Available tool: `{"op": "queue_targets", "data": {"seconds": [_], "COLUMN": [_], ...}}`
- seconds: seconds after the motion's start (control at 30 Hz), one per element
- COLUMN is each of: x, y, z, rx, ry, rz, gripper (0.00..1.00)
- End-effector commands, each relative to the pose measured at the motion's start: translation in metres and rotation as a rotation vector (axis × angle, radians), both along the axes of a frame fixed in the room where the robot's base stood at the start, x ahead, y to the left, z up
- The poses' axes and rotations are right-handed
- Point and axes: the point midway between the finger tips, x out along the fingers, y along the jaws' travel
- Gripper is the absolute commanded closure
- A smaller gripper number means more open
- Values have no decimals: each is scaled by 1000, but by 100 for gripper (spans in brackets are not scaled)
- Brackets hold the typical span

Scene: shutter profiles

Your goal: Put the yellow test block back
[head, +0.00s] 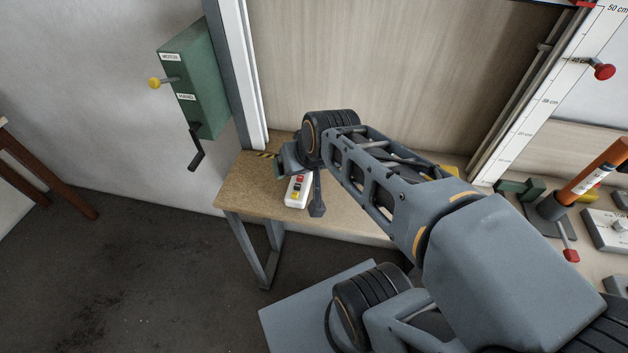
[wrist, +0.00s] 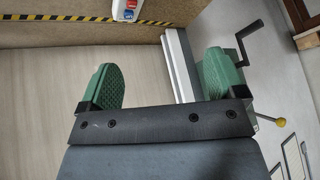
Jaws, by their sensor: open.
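My gripper (wrist: 163,80) is open in the wrist view, with two green ribbed pads wide apart and nothing between them. In the head view it is at the far end of my arm, above the left part of the bench and largely hidden by the wrist. A small yellow patch (head: 449,170) shows on the bench behind my arm. Another yellow piece (head: 588,197) shows beside the orange cylinder at the right. I cannot tell which of these, if either, is the yellow test block. No yellow block shows near the fingers.
A white button box (head: 298,190) lies on the bench (head: 250,190) below my wrist. A green box (head: 190,80) with a crank and yellow knob hangs on the left wall. An orange cylinder (head: 594,172) stands tilted at the right, near a red-knobbed scale (head: 540,95).

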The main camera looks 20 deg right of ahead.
Motion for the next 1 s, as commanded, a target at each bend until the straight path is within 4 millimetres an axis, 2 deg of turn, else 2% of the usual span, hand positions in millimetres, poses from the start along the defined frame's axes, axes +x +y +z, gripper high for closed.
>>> {"op": "queue_targets", "data": {"seconds": [0.03,0.1,0.27,0.97,1.0], "x": [-14,-30,-47,-48,-48], "y": [-1,-4,-9,-10,-9], "z": [-2,-6,-9,-10,-10], "rx": [-33,-74,-124,-129,-129], "ry": [40,92,151,157,157], "rz": [20,36,48,49,49], "gripper": [11,11,11,11,14]}}
